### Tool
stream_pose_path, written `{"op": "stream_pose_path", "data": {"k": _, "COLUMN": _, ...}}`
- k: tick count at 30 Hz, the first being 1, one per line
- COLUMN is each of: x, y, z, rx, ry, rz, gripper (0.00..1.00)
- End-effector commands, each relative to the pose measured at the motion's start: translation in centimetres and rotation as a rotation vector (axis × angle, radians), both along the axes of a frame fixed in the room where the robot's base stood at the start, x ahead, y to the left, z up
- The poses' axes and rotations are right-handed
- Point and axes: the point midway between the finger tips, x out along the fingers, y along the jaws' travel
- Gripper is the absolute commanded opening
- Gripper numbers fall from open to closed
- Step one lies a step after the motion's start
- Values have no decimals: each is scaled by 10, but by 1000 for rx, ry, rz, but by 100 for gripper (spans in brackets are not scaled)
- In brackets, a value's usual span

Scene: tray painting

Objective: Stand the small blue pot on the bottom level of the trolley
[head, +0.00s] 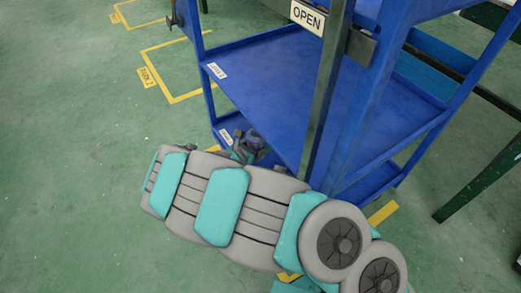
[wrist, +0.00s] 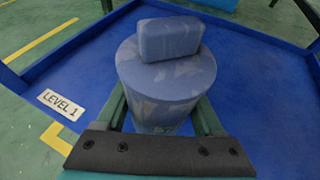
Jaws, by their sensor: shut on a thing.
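The small blue pot (wrist: 165,85) fills the middle of the wrist view, a grey-blue cylinder with a block-like piece on top. My gripper (wrist: 163,110) is shut on the pot, with a finger at each side of it. The pot is upright over the blue shelf marked LEVEL 1 (wrist: 270,110), the bottom level of the trolley (head: 320,85). Its base is hidden, so I cannot tell whether it touches the shelf. In the head view the pot (head: 250,141) shows small and dark beside my gripper (head: 240,152), at the left opening of the bottom level.
The upper shelf (head: 290,85) lies above the bottom level and looks empty. Trolley posts and an upright with an OPEN sign (head: 307,17) stand close to my arm. A light blue thing (wrist: 217,4) is at the shelf's far side. Green floor is clear at left.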

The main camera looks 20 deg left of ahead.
Motion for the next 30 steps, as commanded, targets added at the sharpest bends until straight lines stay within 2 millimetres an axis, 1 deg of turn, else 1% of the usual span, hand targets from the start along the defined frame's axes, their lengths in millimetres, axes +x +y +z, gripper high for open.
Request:
{"op": "stream_pose_path", "data": {"k": 2, "x": 1, "y": 0, "z": -4, "rx": 0, "ry": 0, "rz": 1, "gripper": 40}}
{"op": "stream_pose_path", "data": {"k": 9, "x": 1, "y": 1, "z": -33, "rx": 1, "ry": 1, "rz": 3, "gripper": 40}}
{"op": "stream_pose_path", "data": {"k": 17, "x": 1, "y": 1, "z": -34, "rx": 1, "ry": -3, "rz": 2, "gripper": 40}}
{"op": "stream_pose_path", "data": {"k": 22, "x": 1, "y": 0, "z": -38, "rx": 1, "ry": -1, "rz": 1, "gripper": 40}}
{"op": "stream_pose_path", "data": {"k": 23, "x": 1, "y": 0, "z": -38, "rx": 2, "ry": -2, "rz": 0, "gripper": 70}}
{"op": "stream_pose_path", "data": {"k": 30, "x": 1, "y": 0, "z": -38, "rx": 1, "ry": -1, "rz": 1, "gripper": 97}}
